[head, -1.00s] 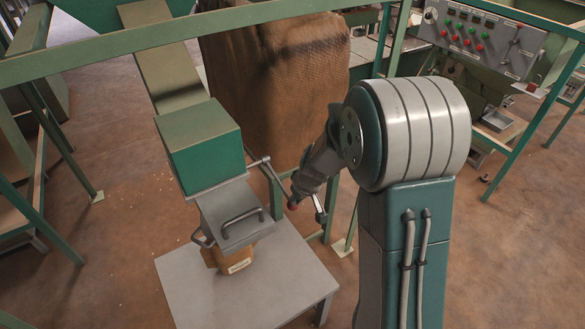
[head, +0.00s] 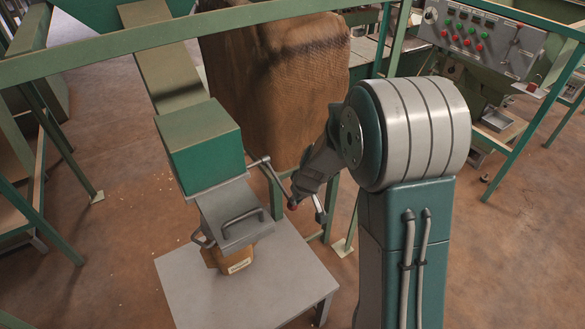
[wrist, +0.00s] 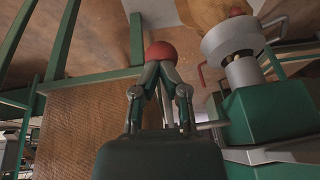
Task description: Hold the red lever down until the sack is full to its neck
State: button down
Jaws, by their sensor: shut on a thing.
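The red lever ends in a red ball knob (head: 292,204) on a thin metal rod (head: 274,176) at the right side of the green hopper box (head: 203,150). My gripper (wrist: 160,72) is shut on the red knob, which shows between its fingertips in the wrist view. In the head view the gripper (head: 306,192) is partly hidden by my arm. The brown sack (head: 227,256) hangs below the grey spout, mostly hidden by it. Part of the sack (wrist: 205,12) also shows in the wrist view, upside down. Its fill level cannot be seen.
A grey table (head: 185,300) stands under the sack. A control panel (head: 485,40) is at the upper right. Floor is open at the lower right.

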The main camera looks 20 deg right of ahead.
dwell(0.8)
jog(key=shift+d+r, duration=0.1)
jog(key=shift+r, duration=0.15)
jog(key=r, duration=0.3)
jog(key=shift+w+d+r, duration=0.15)
jog(key=shift+w, duration=0.05)
jog(key=s+d+r, duration=0.3)
jog(key=s+r, duration=0.3)
jog(key=r, duration=0.1)
jog(key=shift+s, duration=0.4)
jog(key=shift+a, duration=0.1)
dwell(0.7)
